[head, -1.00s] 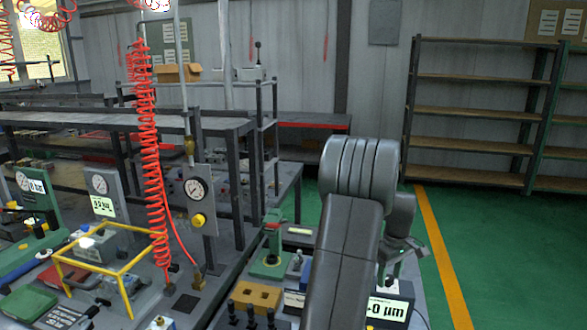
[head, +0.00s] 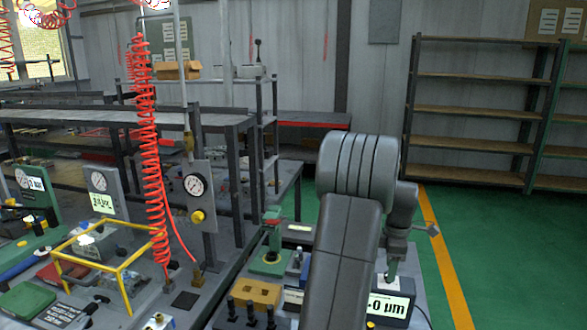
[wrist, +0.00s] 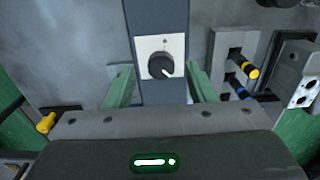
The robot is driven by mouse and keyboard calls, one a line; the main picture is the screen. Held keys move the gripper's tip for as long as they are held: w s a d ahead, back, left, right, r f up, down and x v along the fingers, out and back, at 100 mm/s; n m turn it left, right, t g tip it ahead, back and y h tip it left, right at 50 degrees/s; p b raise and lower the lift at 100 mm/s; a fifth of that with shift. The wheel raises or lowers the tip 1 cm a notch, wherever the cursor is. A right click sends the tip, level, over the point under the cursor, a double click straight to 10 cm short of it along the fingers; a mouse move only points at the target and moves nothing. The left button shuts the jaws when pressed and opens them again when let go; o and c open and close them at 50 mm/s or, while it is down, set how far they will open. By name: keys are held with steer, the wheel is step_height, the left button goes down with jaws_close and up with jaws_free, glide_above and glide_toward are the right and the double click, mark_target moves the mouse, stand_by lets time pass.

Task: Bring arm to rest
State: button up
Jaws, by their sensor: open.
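My arm rises from the bottom of the head view, and its wrist (head: 401,215) hangs to the right of the large grey joint. The wrist end points down over the right bench, just above a blue-framed display box (head: 391,306); the fingertips are too small to tell there. In the wrist view, my gripper (wrist: 162,88) is open, with its two green fingers spread and nothing held. Between and beyond the fingers is a dark upright block with a black knob (wrist: 161,66) on a white plate. I cannot tell whether the fingers touch the block.
A wooden block (head: 256,293), black-handled valves and a green stand (head: 270,256) crowd the bench left of my arm. A yellow frame (head: 103,258) and a red coiled hose (head: 152,150) are farther left. Green floor (head: 490,250) is clear at right, before empty shelves (head: 475,110).

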step_height(320, 180, up, 11)
stand_by(0.4)
steer(key=shift+a+r, duration=0.1)
steer(key=shift+r, duration=0.1)
